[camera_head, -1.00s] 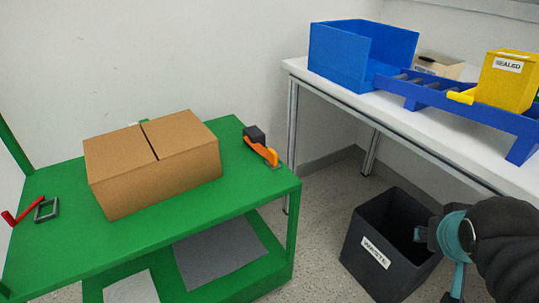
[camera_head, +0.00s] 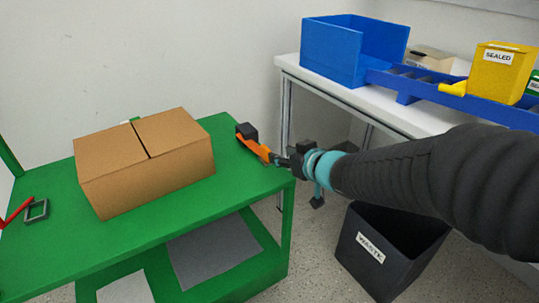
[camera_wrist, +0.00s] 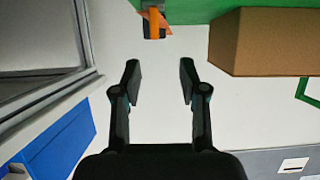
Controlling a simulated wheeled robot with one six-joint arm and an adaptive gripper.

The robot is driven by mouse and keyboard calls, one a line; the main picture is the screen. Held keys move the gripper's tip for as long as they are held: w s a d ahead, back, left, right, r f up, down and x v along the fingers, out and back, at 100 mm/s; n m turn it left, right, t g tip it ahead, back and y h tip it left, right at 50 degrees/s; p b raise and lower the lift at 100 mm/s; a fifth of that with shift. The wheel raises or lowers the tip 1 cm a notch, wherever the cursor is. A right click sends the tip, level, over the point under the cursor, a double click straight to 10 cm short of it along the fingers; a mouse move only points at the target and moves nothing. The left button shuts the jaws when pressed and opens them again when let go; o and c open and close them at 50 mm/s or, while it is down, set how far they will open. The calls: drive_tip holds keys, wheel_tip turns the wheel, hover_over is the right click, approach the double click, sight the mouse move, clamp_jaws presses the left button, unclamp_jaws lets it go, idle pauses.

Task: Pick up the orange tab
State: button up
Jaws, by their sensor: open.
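The orange tab (camera_head: 253,147) is joined to a small dark block (camera_head: 247,131) at the right end of the green cart's top. In the wrist view the tab (camera_wrist: 166,20) shows at the top edge, ahead of the fingertips and roughly in line with the gap between them. My gripper (camera_head: 279,160) is at the cart's right edge, close to the near end of the tab. In the wrist view my gripper (camera_wrist: 160,70) is open, with nothing between its fingers. In the head view I cannot tell whether the fingers touch the tab.
A cardboard box (camera_head: 146,166) stands on the green cart (camera_head: 150,235), left of the tab. A red handle (camera_head: 14,213) and dark frame (camera_head: 36,210) lie farther left. A dark waste bin (camera_head: 372,262) is below my arm. A white table (camera_head: 370,108) holds a blue bin (camera_head: 335,53).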

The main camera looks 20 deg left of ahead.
sight(270, 151)
drive_tip(key=b+x, duration=0.1)
drive_tip(key=x, duration=0.4)
drive_tip(key=shift+w+a+f, duration=0.15)
drive_tip(key=shift+w, duration=0.05)
drive_tip(key=x, duration=0.4)
drive_tip(key=shift+w+d+f+b, duration=0.15)
drive_tip(key=shift+d+f+b, duration=0.05)
drive_tip(key=shift+d+b, duration=0.15)
drive_tip(key=shift+w+a+f, duration=0.15)
drive_tip(key=shift+w+a, duration=0.25)
drive_tip(key=shift+a, duration=0.1)
drive_tip(key=shift+c, duration=0.3)
clamp_jaws()
